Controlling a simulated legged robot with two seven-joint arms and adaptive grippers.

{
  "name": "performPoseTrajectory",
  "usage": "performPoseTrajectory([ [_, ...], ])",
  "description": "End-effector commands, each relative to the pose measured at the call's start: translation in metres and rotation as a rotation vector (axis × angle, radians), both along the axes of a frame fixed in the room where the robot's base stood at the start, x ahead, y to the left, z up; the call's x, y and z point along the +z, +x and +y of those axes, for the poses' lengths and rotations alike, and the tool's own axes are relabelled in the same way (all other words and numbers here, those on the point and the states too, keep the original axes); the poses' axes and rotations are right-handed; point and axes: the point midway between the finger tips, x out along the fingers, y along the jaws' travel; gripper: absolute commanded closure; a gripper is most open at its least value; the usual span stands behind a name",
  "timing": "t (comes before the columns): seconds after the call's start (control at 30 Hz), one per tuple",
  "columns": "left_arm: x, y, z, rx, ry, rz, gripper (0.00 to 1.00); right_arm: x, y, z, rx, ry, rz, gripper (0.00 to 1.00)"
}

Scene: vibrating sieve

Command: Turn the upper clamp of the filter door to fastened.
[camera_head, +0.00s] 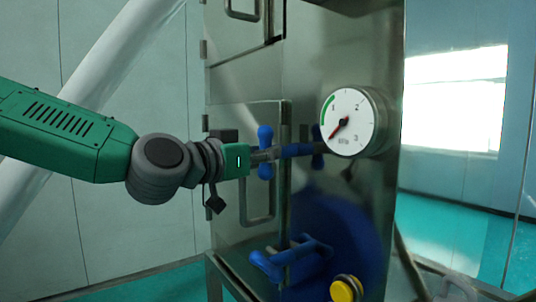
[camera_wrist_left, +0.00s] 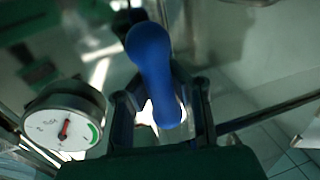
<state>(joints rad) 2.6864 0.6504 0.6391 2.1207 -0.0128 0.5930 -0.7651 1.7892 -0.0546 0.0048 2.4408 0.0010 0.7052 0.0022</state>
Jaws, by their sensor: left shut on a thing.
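The upper clamp (camera_head: 297,150) has blue rounded handles and sits at the edge of the closed lower steel filter door (camera_head: 235,185). My left gripper (camera_head: 266,156) reaches in from the left and is shut on the clamp's blue handle. In the left wrist view the blue handle (camera_wrist_left: 152,65) runs between the two dark fingers of the gripper (camera_wrist_left: 163,112), its rounded end toward the top. The fingers hide part of the clamp, so its exact turn angle is hard to tell. My right gripper is not in view.
A round pressure gauge (camera_head: 348,122) stands out just right of the clamp; it also shows in the wrist view (camera_wrist_left: 66,122). A lower blue clamp (camera_head: 292,262) and a yellow button (camera_head: 345,289) are below. A door handle (camera_head: 258,205) hangs under the gripper.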

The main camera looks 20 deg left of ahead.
Motion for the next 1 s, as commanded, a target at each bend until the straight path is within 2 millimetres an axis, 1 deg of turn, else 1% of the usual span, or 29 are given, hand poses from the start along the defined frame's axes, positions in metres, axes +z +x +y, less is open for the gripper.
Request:
performPoseTrajectory([
  [0.03, -0.004, -0.001, 0.001, 0.001, -0.001, 0.011, 1.00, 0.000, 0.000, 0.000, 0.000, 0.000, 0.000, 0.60],
  [0.23, -0.004, -0.001, 0.001, 0.001, -0.037, 0.040, 1.00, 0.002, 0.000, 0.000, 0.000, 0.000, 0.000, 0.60],
  [0.37, -0.004, -0.001, 0.001, 0.001, -0.091, 0.084, 1.00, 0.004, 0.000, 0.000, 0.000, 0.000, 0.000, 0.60],
  [0.57, -0.005, -0.001, 0.002, 0.002, -0.217, 0.185, 1.00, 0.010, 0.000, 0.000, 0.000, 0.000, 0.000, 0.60],
  [1.0, -0.006, -0.002, 0.002, 0.003, -0.546, 0.446, 1.00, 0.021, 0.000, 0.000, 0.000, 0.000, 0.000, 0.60],
])
